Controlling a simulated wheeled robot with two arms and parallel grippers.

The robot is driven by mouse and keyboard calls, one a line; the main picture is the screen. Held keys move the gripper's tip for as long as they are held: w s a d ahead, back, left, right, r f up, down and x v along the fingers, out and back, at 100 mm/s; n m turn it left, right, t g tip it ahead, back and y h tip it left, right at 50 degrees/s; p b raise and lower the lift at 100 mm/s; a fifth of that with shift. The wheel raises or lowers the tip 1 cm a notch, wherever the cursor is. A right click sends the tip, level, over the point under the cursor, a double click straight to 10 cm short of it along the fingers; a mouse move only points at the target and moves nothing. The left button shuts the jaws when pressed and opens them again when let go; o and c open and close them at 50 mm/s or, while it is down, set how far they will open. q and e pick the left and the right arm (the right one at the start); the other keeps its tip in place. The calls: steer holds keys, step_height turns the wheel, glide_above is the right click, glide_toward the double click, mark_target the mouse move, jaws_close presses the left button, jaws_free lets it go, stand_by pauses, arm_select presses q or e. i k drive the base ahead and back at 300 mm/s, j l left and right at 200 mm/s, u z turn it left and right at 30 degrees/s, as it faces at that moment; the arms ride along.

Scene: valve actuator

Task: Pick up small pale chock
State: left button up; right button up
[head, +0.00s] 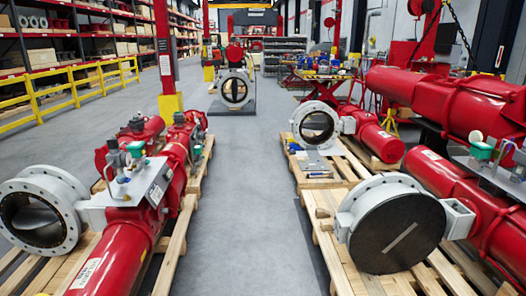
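A small pale block (322,213), which looks like the chock, sits on the near right wooden pallet (333,252). It is left of the large white valve with a dark round face (398,236). It is small in this view, so its exact shape is hard to tell. Neither of my grippers shows in the head view.
A grey floor aisle (245,200) runs clear down the middle. On the left, a red actuator (115,255) with a white flanged valve (40,205) lies on a pallet. A yellow rail (85,85) fronts the shelves.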

mark_target(325, 225)
steer(key=i+j, duration=0.15)
steer(key=i, duration=2.15)
steer(key=i+z, duration=0.5)
steer(key=i+j+z, duration=0.3)
steer(key=i+z, duration=0.2)
steer(key=i+j+z, duration=0.65)
steer(key=i, duration=0.25)
steer(key=i+j+z, duration=0.2)
steer(key=i, duration=0.2)
